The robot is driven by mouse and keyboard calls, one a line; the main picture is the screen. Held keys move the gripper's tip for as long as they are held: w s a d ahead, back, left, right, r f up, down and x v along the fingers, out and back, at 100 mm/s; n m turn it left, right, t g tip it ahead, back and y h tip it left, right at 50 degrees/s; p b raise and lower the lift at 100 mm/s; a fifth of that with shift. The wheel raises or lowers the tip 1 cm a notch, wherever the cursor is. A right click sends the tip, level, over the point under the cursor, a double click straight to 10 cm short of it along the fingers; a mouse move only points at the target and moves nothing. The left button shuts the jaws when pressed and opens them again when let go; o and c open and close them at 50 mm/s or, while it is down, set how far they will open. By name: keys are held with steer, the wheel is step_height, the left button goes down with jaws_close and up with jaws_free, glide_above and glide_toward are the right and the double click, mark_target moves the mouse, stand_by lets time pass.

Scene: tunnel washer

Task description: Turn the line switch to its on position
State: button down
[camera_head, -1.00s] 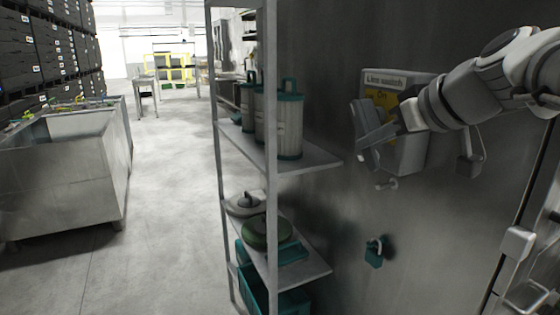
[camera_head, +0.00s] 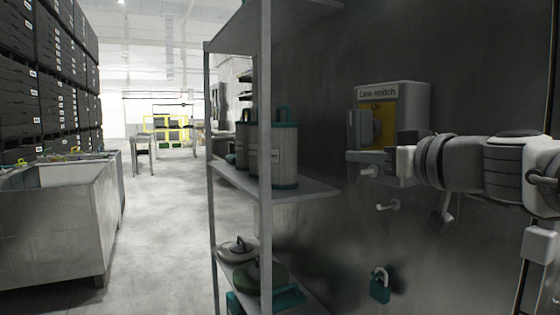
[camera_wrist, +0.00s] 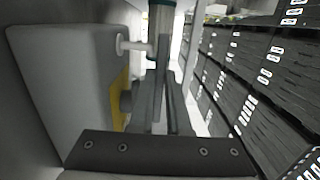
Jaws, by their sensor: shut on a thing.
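The line switch (camera_head: 414,106) is a grey box on the dark wall, labelled "Line switch", with a yellow plate (camera_head: 386,130) marked "On" near its top. Its grey rotary handle (camera_head: 354,128) stands about upright in the head view. My gripper (camera_head: 352,157) reaches in from the right at the handle's lower end. In the wrist view, my nearly closed fingers (camera_wrist: 162,105) lie beside the yellow plate (camera_wrist: 119,98) and box (camera_wrist: 65,75). They are shut on the handle, though the contact is largely hidden.
Pale pegs, one of them (camera_head: 388,205) below the box, stick out. A teal padlock (camera_head: 380,287) hangs lower. A metal shelf (camera_head: 305,190) with canisters (camera_head: 278,150) stands left of the switch. Open floor (camera_head: 165,230) lies farther left, beside a metal bin (camera_head: 60,220).

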steer(key=shift+w+t, duration=0.15)
steer(key=shift+t, duration=0.35)
stand_by(0.3)
steer(key=c, duration=0.9)
jaws_free()
steer(key=shift+f, duration=0.1)
steer(key=p+v, duration=0.2)
steer(key=v, duration=1.5)
steer(key=shift+d+f+p, duration=0.1)
steer(key=shift+d+p, duration=0.1)
steer(key=shift+p, duration=0.15)
steer(key=a+f+m+g+h, duration=0.1)
steer(key=a+f+g, duration=0.35)
steer(key=f, duration=0.35)
steer(key=a+f+g, duration=0.3)
steer(key=a+f, duration=0.3)
steer(key=f, duration=0.1)
steer(key=s+f+m+g+h, duration=0.3)
steer(key=s+f+g+h, duration=0.15)
steer(key=f, duration=0.75)
steer(key=shift+t+h, duration=0.4)
steer(key=shift+h, duration=0.05)
steer(key=r+p, duration=2.5)
steer(key=r, duration=0.1)
steer(key=shift+s+d+p, duration=0.1)
steer(key=shift+s+p, duration=0.1)
steer(key=shift+p, duration=0.15)
